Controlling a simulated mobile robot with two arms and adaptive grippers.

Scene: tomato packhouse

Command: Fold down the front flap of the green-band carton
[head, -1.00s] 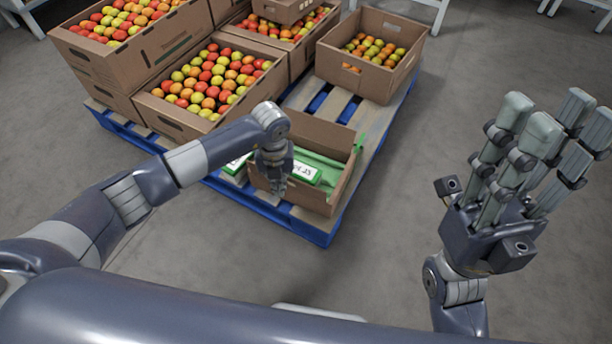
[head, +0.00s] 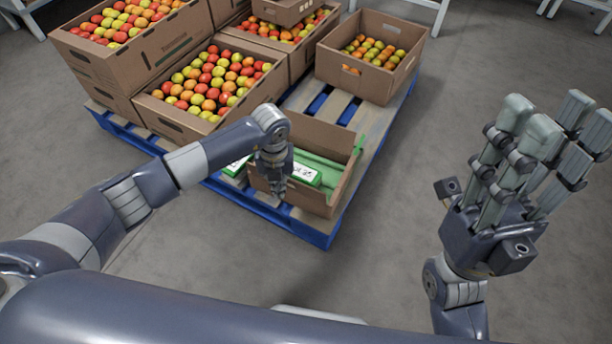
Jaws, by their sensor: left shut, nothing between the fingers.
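The green-band carton (head: 325,196) is an open brown box at the near right corner of the blue pallet. It has green inside and a raised brown flap at its back. A green strip with a white label (head: 306,173) shows along its near side, partly hidden by my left gripper. I cannot tell the front flap's exact angle. My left gripper (head: 278,189) is shut and empty, pointing down at the carton's near side; I cannot tell whether it touches. My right gripper (head: 548,135) is open and empty, fingers up, well to the right of the pallet.
Cartons of red, orange and yellow tomatoes (head: 208,82) stand at the pallet's left and back. Another tomato carton (head: 369,54) stands at the back right. The pallet (head: 300,228) has bare slats behind the green-band carton. Grey floor is free around it.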

